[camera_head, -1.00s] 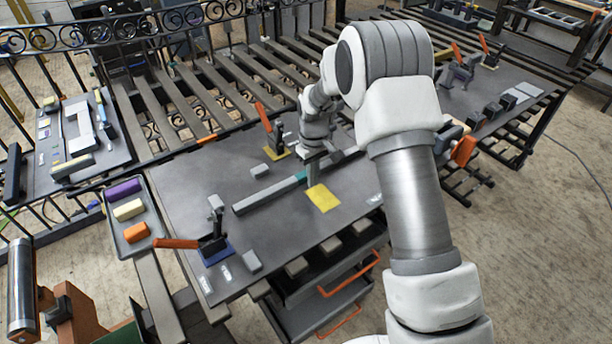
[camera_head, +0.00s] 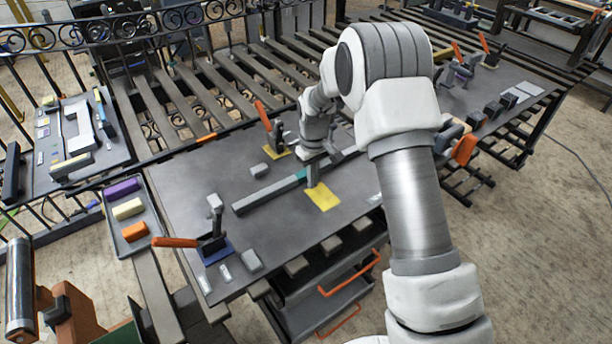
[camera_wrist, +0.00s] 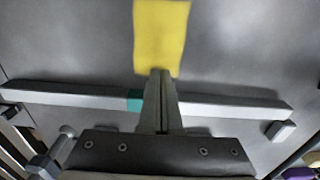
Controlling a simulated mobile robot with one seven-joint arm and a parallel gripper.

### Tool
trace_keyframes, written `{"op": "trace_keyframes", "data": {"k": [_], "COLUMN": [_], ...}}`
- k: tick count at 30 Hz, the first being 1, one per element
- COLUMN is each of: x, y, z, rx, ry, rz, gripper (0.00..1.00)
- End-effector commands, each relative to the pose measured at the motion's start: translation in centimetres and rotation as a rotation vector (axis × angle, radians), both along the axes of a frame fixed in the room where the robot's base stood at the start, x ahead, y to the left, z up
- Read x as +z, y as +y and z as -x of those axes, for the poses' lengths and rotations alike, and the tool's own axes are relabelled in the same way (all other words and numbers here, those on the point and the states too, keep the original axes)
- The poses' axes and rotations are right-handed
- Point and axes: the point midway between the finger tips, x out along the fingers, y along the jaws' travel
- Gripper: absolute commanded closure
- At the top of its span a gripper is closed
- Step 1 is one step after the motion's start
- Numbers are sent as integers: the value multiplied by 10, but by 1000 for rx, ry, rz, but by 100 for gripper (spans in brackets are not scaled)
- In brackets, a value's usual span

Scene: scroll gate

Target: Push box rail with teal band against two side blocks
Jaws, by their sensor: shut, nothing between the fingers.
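The long grey box rail (camera_head: 262,195) lies on the dark table, with its teal band (camera_head: 301,175) right beside my gripper (camera_head: 314,185). It also shows in the wrist view (camera_wrist: 75,93), with the teal band (camera_wrist: 135,99) just left of the fingers. My gripper (camera_wrist: 161,73) is shut and empty, its fingers pointing down on the rail's near side, by the edge of a yellow patch (camera_head: 323,198). One side block (camera_head: 260,171) sits beyond the rail's left part, apart from it. The other block (camera_wrist: 9,110) shows at the wrist view's left edge; whether it touches the rail is unclear. My arm hides the rail's right part.
An orange-handled clamp on a blue base (camera_head: 214,247) stands front left. Another clamp (camera_head: 272,130) on a yellow base stands behind the rail. A tray (camera_head: 124,240) with coloured blocks is at left. The tabletop between rail and front edge is mostly clear.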

Motion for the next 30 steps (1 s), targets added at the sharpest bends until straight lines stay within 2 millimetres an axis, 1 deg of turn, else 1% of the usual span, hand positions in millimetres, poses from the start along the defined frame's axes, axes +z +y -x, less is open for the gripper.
{"op": "trace_keyframes", "data": {"k": [10,21,30], "x": [-10,-5,-5], "y": [0,0,0], "z": [0,0,0], "rx": [0,0,0], "ry": [0,0,0], "rz": [0,0,0], "gripper": [100,100,100]}}
